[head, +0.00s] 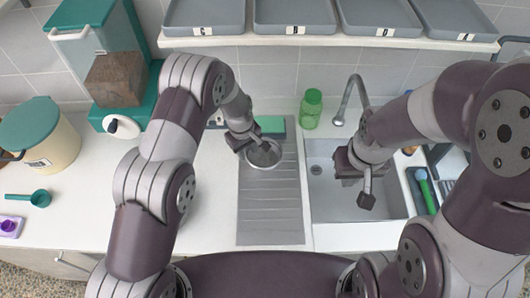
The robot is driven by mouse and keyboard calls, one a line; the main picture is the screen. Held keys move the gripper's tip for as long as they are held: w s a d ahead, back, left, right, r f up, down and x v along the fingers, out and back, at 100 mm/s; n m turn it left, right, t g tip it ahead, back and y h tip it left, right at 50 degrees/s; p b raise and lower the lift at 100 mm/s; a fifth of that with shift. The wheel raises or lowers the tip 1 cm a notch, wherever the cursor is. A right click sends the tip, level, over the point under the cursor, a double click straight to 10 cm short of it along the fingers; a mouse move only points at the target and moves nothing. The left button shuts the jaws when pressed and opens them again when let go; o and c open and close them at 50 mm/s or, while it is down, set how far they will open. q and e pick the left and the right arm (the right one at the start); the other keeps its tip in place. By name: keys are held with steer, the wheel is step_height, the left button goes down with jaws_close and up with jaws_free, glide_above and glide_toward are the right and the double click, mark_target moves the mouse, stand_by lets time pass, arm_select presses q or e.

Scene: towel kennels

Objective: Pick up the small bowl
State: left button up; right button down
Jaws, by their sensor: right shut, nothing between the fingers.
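The small bowl (266,158) is a round metal-grey dish on the grey ridged drainboard, left of the sink. My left gripper (254,139) is at the bowl's back left rim and overlaps it in the picture. Its fingers are small and dark here, so I cannot tell if they grip the rim or only hover by it. My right gripper (365,198) is over the sink, shut and empty, apart from the bowl.
The drainboard (270,215) is bare in front of the bowl. A green sponge (271,124) and a green bottle (311,109) stand behind. The sink (325,205) has a tall faucet (349,100). Grey trays (293,15) fill the shelf above. A teal-lidded tub (50,145) stands left.

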mark_target(249, 162)
arm_select(q)
steer(key=shift+w+d+f+p, duration=0.15)
steer(key=shift+d+f+p, duration=0.2)
steer(key=shift+f+p, duration=0.4)
steer(key=f, duration=0.1)
steer(key=f+p, duration=0.1)
steer(key=f, duration=0.2)
steer(key=shift+a+p, duration=0.25)
steer(key=shift+p, duration=0.15)
steer(key=shift+f, duration=0.25)
steer(key=shift+d+f, duration=0.1)
steer(key=shift+d, duration=0.1)
steer(key=c, duration=0.5)
jaws_close()
steer(key=shift+a, duration=0.1)
